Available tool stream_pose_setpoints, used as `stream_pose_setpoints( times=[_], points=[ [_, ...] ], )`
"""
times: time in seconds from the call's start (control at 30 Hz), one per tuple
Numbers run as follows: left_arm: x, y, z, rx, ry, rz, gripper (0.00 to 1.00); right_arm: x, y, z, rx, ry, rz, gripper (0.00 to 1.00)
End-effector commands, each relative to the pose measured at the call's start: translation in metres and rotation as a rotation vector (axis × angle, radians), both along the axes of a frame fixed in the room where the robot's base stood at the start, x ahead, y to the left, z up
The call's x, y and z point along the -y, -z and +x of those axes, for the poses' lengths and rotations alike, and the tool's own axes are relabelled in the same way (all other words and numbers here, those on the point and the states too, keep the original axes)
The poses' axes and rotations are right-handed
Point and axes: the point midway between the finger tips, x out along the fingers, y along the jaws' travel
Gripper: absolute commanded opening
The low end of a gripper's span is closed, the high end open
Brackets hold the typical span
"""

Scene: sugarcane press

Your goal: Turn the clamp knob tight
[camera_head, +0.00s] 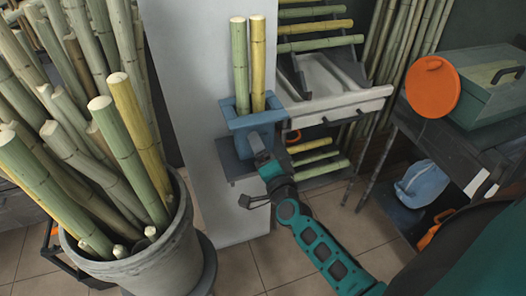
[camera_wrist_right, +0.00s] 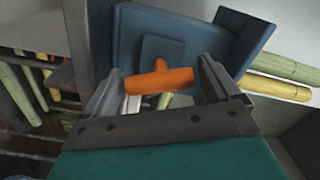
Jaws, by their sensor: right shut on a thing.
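The clamp knob (camera_wrist_right: 160,77) is an orange bar-shaped handle on the front of a blue clamp box, seen in the right wrist view. My right gripper (camera_wrist_right: 161,72) has a finger at each end of the knob and is shut on it. In the head view my right gripper (camera_head: 259,147) reaches the front of the blue clamp box (camera_head: 252,120) and hides the knob. Two cane stalks (camera_head: 240,65), one green and one yellow, stand upright in the box. The knob looks slightly tilted in the wrist view. My left gripper is not in view.
A grey bucket (camera_head: 165,262) full of cane stalks stands at the left. A pale pillar (camera_head: 190,90) is behind the clamp box. A rack with cane (camera_head: 315,27) is at the right of it. A workbench with a green toolbox (camera_head: 490,85) and orange disc (camera_head: 432,87) is farther right.

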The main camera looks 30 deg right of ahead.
Motion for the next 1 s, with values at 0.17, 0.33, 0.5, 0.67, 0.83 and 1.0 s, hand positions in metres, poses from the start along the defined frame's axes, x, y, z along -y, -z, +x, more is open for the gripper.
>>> stream_pose_setpoints(
  times=[0.17, 0.33, 0.5, 0.67, 0.83, 1.0],
  points=[
    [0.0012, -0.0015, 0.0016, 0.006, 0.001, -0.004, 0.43, 0.0001, 0.0016, -0.0004, 0.035, 0.0, 0.148, 0.59],
    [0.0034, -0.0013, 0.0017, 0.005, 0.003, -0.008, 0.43, 0.0001, 0.0019, -0.0005, 0.063, 0.0, 0.265, 0.59],
    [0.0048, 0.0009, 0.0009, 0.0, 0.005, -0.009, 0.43, 0.0, 0.0018, -0.0005, 0.082, -0.001, 0.346, 0.59],
    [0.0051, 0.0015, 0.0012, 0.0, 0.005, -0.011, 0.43, 0.0001, 0.0017, -0.0005, 0.092, 0.0, 0.394, 0.59],
    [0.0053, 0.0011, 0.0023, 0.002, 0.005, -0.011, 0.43, 0.0, 0.0016, -0.0005, 0.098, 0.0, 0.418, 0.59],
    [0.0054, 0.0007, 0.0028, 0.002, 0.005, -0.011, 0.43, 0.0, 0.0016, -0.0005, 0.099, 0.0, 0.424, 0.59]
  ],
)
